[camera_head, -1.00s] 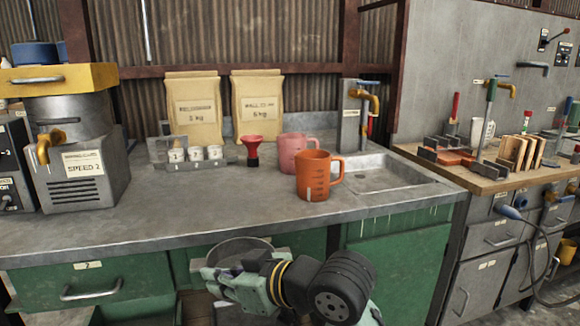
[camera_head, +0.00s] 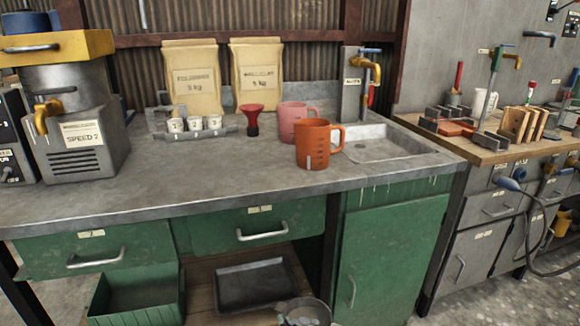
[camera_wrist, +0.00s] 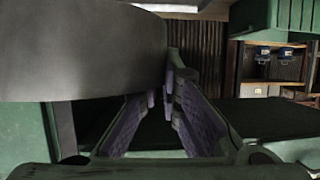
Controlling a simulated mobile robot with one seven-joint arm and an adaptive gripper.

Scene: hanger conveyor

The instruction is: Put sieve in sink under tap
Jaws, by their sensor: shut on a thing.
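A round grey sieve (camera_head: 318,308) shows at the bottom edge of the head view, mostly cut off, below the counter front. In the wrist view its curved grey wall (camera_wrist: 80,55) fills the upper left. My gripper (camera_wrist: 170,90) is shut on the sieve, with the fingers at its edge. Little of my gripper shows in the head view. The sink (camera_head: 385,152) is a shallow basin in the right end of the counter, and its visible floor looks empty. The tap (camera_head: 372,70), yellow with a blue handle, stands at the back of the sink.
An orange jug (camera_head: 313,146) and a pink mug (camera_head: 293,122) stand left of the sink. A red funnel (camera_head: 251,115) and a rack of small cups (camera_head: 195,127) are farther left. Below are green drawers (camera_head: 255,225), a dark tray (camera_head: 250,285) and a green bin (camera_head: 140,300).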

